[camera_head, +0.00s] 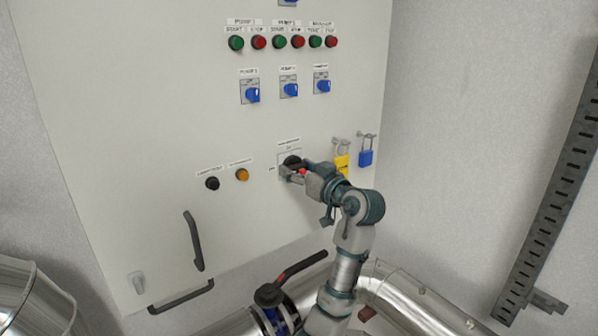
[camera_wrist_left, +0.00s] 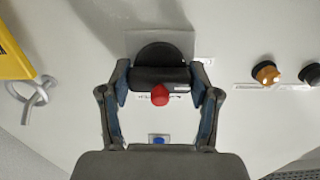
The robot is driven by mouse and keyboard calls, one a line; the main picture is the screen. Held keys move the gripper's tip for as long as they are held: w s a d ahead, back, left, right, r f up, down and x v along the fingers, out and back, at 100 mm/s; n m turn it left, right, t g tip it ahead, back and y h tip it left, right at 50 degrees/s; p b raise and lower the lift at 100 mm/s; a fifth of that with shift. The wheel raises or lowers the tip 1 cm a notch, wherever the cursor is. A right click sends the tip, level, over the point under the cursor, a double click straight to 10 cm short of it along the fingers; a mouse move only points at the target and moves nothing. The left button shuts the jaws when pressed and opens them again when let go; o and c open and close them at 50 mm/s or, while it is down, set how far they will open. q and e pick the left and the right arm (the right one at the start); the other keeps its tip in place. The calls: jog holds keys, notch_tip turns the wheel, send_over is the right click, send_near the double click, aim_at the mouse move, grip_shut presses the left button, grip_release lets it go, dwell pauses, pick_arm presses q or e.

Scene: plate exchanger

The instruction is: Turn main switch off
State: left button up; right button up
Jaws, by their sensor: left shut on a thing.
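The main switch (camera_head: 291,160) is a black rotary knob on a grey plate, low on the white cabinet front. In the left wrist view its black handle (camera_wrist_left: 160,77) lies across the picture, with a red tip (camera_wrist_left: 159,95) at its middle. My left gripper (camera_head: 294,173) is at the switch in the head view and partly covers it. In the wrist view the two fingers of my left gripper (camera_wrist_left: 160,84) are on the two ends of the handle, shut on it. My right gripper is not in view.
A yellow padlock (camera_head: 342,163) and a blue padlock (camera_head: 366,157) hang right of the switch. An orange button (camera_head: 242,175) and a black button (camera_head: 212,183) are to its left. Blue selector switches (camera_head: 289,89) are above.

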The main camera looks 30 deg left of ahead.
pick_arm(q)
jog(key=shift+w+f, duration=0.1)
jog(key=shift+f, duration=0.2)
jog(key=o, duration=1.2)
jog(key=shift+w, duration=0.1)
jog(key=shift+c, duration=0.2)
jog(key=shift+w+a, duration=0.15)
jog(key=shift+r, duration=0.1)
jog(key=shift+s+d, duration=0.35)
jog(key=v, duration=1.1)
jog(key=shift+w+d, duration=0.2)
jog(key=shift+a, duration=0.2)
